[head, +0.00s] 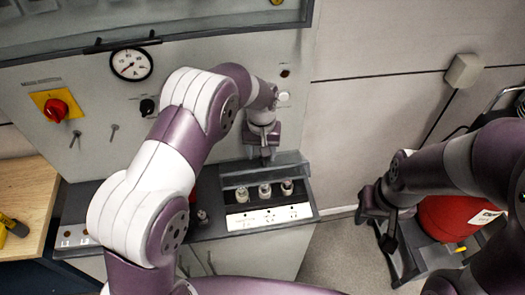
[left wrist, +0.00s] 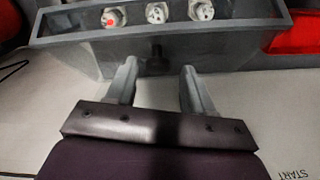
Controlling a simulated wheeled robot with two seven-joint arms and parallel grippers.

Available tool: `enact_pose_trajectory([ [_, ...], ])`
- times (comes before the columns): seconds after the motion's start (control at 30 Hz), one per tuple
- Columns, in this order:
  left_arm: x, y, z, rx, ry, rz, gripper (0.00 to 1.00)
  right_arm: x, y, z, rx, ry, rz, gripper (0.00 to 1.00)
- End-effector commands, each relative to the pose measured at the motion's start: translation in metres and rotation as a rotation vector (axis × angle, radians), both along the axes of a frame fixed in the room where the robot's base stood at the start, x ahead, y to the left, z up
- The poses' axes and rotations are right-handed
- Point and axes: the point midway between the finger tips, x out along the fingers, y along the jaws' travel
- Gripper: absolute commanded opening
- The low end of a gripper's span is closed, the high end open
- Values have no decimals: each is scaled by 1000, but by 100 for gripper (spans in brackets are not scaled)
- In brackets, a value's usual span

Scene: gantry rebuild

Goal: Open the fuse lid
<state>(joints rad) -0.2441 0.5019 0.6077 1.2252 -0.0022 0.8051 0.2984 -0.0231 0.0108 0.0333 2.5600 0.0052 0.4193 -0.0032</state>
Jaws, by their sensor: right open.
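The grey fuse lid (head: 291,160) is on the fuse box at the back of the bench ledge. Its frame (left wrist: 225,33) crosses the top of the left wrist view, with three round fuses (left wrist: 156,13) showing inside it. A small dark knob (left wrist: 157,62) sits on the grey face below the frame. My left gripper (head: 264,157) is over the wall side of the box. Its fingers (left wrist: 158,78) stand apart with the knob just beyond and between their tips, not clearly touched. I cannot tell the lid's exact angle. My right gripper (head: 380,215) is open and empty, far right of the box.
A white strip (head: 268,218) lies in front of the fuses. The wall panel holds a round gauge (head: 131,64), a red rotary switch (head: 56,109) and a black knob (head: 147,107). A red rounded object (head: 445,215) stands on the floor near my right gripper.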

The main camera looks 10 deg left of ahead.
Motion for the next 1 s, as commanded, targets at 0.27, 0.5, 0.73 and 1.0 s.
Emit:
enact_pose_trajectory([
  [0.27,1,0,14,-2,-3,0,52,0,0,-8,0,0,0,43],
  [0.5,2,2,69,-1,2,1,52,0,0,-1,0,1,0,43],
  [0.73,2,2,75,-2,3,1,52,0,0,1,0,0,0,43],
  [1.0,-9,9,67,-3,-2,-26,0,0,0,-2,0,0,0,43],
])
